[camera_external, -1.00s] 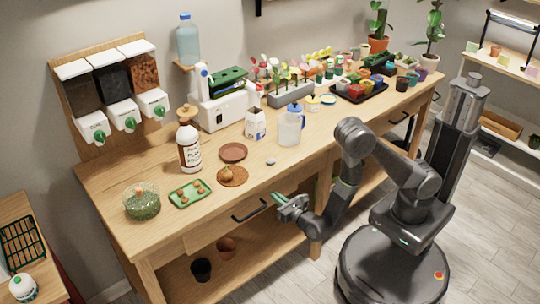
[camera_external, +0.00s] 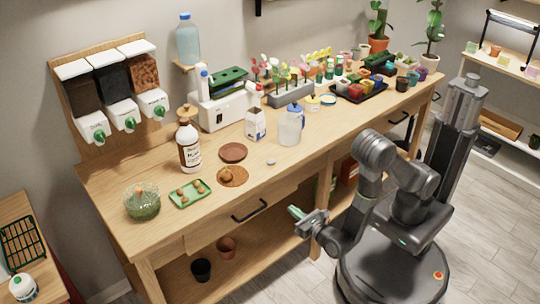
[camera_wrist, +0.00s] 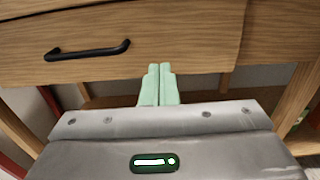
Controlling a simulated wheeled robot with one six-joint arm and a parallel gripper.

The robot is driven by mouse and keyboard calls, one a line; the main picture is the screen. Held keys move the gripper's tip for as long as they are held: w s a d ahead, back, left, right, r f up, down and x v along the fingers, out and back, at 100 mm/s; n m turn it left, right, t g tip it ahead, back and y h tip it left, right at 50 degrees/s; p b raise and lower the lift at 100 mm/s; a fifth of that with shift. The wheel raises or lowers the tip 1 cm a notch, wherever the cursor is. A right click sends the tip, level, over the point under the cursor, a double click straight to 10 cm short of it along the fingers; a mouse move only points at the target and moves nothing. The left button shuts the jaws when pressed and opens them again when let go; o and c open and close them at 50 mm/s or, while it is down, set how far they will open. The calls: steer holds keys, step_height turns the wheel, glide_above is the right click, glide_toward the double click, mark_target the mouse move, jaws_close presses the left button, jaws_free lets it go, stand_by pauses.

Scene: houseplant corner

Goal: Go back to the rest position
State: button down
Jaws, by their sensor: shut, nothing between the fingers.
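My gripper (camera_external: 303,216) is in front of the wooden bench, below its top edge and to the right of a black drawer handle. Its pale green fingers are shut and empty. In the wrist view the two fingers of my gripper (camera_wrist: 159,84) lie side by side, pointing at the wooden drawer front (camera_wrist: 190,40). The black handle (camera_wrist: 87,50) shows to their left. The fingers look clear of the wood, but the exact distance is hard to tell.
A dark pot (camera_external: 201,269) and a terracotta pot (camera_external: 227,247) stand on the lower shelf. The floor around my base is clear.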

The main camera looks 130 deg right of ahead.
mark_target(272, 193)
steer(key=shift+a, duration=2.3)
steer(key=d, duration=1.4)
steer(key=shift+d, duration=0.1)
